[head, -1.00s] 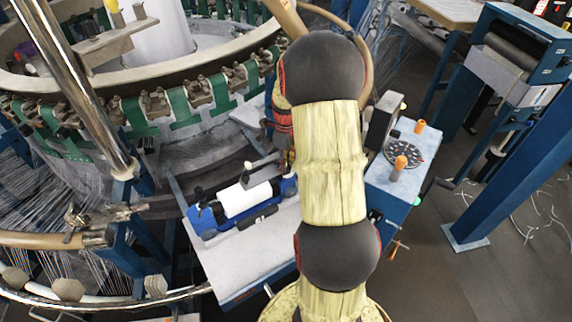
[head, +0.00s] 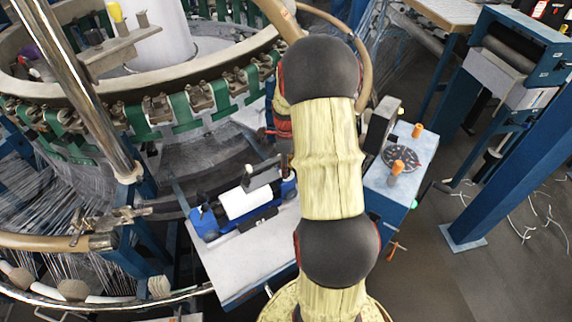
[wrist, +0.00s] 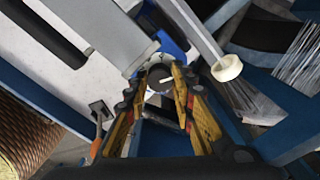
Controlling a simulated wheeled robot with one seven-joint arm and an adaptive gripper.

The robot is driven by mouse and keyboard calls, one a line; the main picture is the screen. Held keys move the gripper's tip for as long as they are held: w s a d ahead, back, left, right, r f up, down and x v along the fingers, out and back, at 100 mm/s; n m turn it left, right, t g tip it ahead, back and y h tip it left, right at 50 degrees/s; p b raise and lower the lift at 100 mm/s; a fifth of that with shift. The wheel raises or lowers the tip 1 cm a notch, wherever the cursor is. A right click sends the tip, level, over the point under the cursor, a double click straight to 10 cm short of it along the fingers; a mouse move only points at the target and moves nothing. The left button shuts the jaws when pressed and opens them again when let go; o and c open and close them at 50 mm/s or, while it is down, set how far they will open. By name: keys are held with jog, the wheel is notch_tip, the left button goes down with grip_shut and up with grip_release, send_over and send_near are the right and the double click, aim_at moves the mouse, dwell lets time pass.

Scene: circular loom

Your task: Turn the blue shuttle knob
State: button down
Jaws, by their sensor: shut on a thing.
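The blue shuttle (head: 210,222) lies on a pale tabletop in the head view, with a white roll (head: 246,200) along it and dark fittings at its ends. In the wrist view, my gripper (wrist: 165,72) is shut on a small round dark knob (wrist: 157,79) with a pale line on its face. The yellow-sided fingers stand on either side of it. A blue part (wrist: 170,42) shows just beyond the fingertips. In the head view my arm hides the gripper and the knob; the knob's colour and turn are hard to judge.
The loom's ring (head: 150,78) with green straps curves at the upper left. A blue-sided cabinet (head: 389,205) with an orange peg (head: 397,168) and a dark dial (head: 402,156) stands right of my arm. A blue post (head: 515,150) stands farther right.

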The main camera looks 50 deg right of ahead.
jog(key=n+p, duration=0.4)
jog(key=n, duration=0.2)
jog(key=shift+r, duration=0.1)
jog(key=n+p, duration=0.3)
jog(key=n, duration=0.3)
jog(key=shift+n, duration=0.4)
jog(key=c, duration=1.8)
grip_release()
jog(key=shift+o, duration=0.2)
notch_tip(320, 180, up, 7)
jog(key=shift+r, duration=0.15)
